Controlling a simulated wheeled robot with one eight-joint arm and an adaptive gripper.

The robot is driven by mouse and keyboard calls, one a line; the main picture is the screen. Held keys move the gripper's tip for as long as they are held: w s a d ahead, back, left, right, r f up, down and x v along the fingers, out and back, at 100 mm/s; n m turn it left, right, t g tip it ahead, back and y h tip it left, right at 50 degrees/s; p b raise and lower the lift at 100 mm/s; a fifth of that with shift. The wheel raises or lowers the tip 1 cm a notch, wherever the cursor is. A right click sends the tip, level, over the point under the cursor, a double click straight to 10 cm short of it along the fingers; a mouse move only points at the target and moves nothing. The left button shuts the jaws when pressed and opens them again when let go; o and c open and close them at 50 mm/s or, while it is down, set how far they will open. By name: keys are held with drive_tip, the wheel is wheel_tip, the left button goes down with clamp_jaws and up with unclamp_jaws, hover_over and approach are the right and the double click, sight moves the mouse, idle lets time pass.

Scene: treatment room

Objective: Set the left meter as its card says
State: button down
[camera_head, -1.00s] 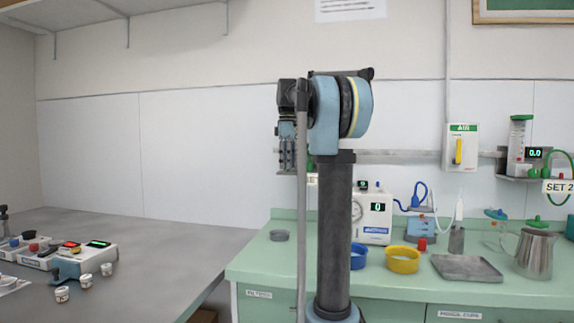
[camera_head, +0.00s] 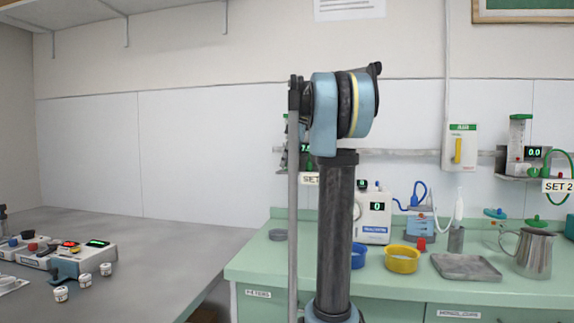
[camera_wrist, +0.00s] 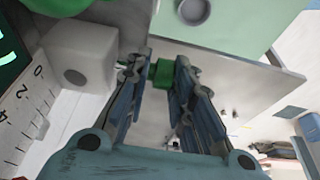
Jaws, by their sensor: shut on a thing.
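The left meter is mostly hidden behind my arm in the head view. Part of its lit green display (camera_head: 306,149) shows a 7, with the rest covered. Its card (camera_head: 310,180) reads "SET", and the number is hidden. In the wrist view, the meter's printed scale (camera_wrist: 32,108) and a piece of the lit display (camera_wrist: 10,45) show at the left. My gripper (camera_wrist: 161,68) is shut on a green knob (camera_wrist: 163,73), one finger on each side. My gripper is hidden in the head view.
A right meter (camera_head: 520,143) reads 0.0 above a "SET 2" card (camera_head: 557,186). A yellow-handled AIR box (camera_head: 460,148) is on the wall. The counter below holds a yellow bowl (camera_head: 402,258), a tray (camera_head: 466,267) and a metal jug (camera_head: 534,250).

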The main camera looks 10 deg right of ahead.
drive_tip(key=shift+s, duration=0.2)
drive_tip(key=c, duration=1.5)
unclamp_jaws()
drive_tip(key=shift+r, duration=0.1)
drive_tip(key=v, duration=1.1)
drive_tip(key=shift+d+r, duration=0.25)
drive_tip(key=shift+r, duration=0.1)
